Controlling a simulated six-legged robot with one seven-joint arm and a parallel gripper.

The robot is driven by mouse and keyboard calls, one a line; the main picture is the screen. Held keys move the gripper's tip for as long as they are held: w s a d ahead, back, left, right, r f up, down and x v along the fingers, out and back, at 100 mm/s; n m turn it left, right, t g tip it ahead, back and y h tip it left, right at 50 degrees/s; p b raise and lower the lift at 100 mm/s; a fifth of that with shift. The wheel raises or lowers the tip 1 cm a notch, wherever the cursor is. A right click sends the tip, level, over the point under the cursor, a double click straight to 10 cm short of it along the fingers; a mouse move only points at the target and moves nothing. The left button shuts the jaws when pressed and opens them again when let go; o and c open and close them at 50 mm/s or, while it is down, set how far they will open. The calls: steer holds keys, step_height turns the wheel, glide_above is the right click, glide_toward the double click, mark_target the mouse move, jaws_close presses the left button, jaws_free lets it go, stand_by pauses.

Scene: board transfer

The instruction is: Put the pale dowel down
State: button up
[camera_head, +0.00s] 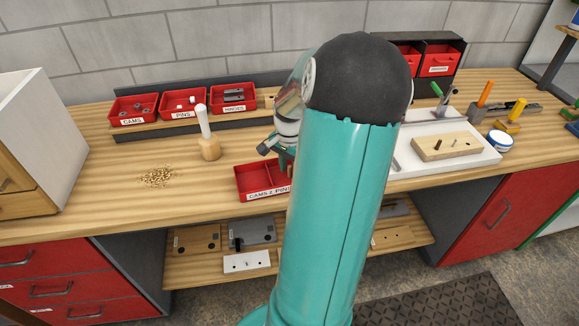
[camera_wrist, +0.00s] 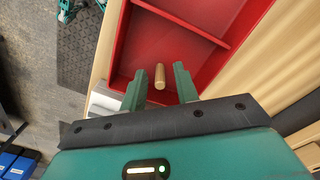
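The pale dowel (camera_wrist: 159,76) shows in the wrist view between the two fingers of my gripper (camera_wrist: 158,84), with a gap on each side. My gripper is open and neither finger touches the dowel. The dowel is seen against the red floor of the near compartment of a divided red tray (camera_wrist: 133,48); I cannot tell exactly how it rests. In the head view this tray, labelled for cams and pins (camera_head: 262,196), sits on the bench's front edge. My arm hides its right part and the dowel there.
Red bins of cams (camera_head: 132,122), pins (camera_head: 184,114) and another part stand at the back. A white board (camera_head: 480,157) with a wooden block (camera_head: 446,146) is right.

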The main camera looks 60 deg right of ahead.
mark_target(289, 166)
step_height(289, 166, up, 12)
steer(key=shift+r, duration=0.15)
stand_by(0.4)
steer(key=w+a+r+n+t+h, duration=0.1)
steer(key=w+a+r+n, duration=0.15)
steer(key=a, duration=0.45)
steer(key=w+a+r+n, duration=0.1)
steer(key=w+a+n, duration=0.15)
steer(key=a, duration=0.45)
steer(key=w+a+r+n+t+h, duration=0.1)
steer(key=w+a+r+n, duration=0.1)
steer(key=a+n, duration=0.35)
steer(key=s+a+n+t+y, duration=0.1)
steer(key=a+n, duration=0.3)
steer(key=a, duration=0.6)
steer(key=s+a+n+t+y, duration=0.1)
steer(key=s+a+n, duration=0.3)
steer(key=a, duration=0.6)
steer(key=shift+s+a+r+n+t, duration=0.25)
steer(key=shift+s+a+n+t, duration=0.15)
steer(key=shift+t, duration=0.4)
steer(key=shift+d, duration=0.2)
